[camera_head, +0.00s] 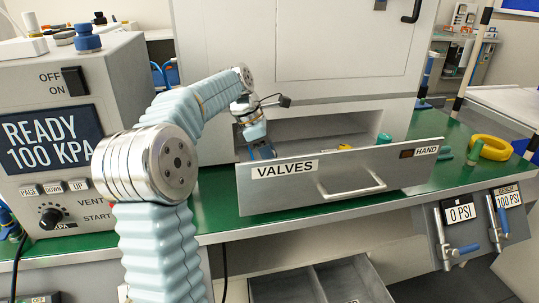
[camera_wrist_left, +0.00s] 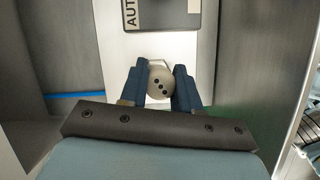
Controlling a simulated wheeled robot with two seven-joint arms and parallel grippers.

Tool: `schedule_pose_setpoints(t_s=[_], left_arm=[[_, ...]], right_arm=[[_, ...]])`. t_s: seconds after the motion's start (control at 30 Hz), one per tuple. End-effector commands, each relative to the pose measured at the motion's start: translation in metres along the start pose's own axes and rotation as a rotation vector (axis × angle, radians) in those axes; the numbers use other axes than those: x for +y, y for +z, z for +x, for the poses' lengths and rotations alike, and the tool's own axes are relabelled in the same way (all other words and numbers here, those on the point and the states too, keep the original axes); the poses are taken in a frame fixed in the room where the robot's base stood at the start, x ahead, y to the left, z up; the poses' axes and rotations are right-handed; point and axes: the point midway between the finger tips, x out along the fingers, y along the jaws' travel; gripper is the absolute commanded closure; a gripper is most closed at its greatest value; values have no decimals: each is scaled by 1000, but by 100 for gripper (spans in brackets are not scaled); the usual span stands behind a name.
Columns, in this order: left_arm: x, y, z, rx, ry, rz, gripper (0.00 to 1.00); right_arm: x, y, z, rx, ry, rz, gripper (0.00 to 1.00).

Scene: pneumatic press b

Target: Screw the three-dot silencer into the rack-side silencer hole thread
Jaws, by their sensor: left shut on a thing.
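The three-dot silencer (camera_wrist_left: 161,84) is a pale, rounded piece with three dark dots facing the wrist camera. It sits between the blue fingers of my left gripper (camera_wrist_left: 160,88), which are shut on it. In the head view my left gripper (camera_head: 262,151) is behind the drawer front labelled VALVES, and its fingertips are partly hidden. I cannot make out the silencer in the head view. The silencer hole thread is not visible, so I cannot tell whether the silencer touches it. My right gripper is in neither view.
The VALVES drawer front (camera_head: 340,180) stands close to my left gripper. In the wrist view a dark panel marked AUT (camera_wrist_left: 168,14) is just beyond the fingers on a pale surface. A control box (camera_head: 75,140) stands left of my arm. A yellow ring (camera_head: 491,148) lies at right.

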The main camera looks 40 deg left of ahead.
Motion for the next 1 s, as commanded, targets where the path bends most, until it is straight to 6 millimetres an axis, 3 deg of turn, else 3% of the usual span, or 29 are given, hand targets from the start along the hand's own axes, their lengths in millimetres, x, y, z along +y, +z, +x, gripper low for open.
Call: schedule_pose_setpoints(t_s=[0.2,0.3,0.57,0.6,0.67,1.0], left_arm=[[1,0,2,2,-169,400,86],[0,0,1,0,-210,506,86],[0,0,0,0,-221,533,86],[0,0,0,0,-221,533,63],[0,0,0,1,-220,532,55],[-1,0,0,1,-189,460,55]], right_arm=[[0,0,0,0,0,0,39],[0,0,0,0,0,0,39],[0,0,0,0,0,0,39],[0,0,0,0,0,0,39],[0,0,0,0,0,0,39],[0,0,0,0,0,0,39]])
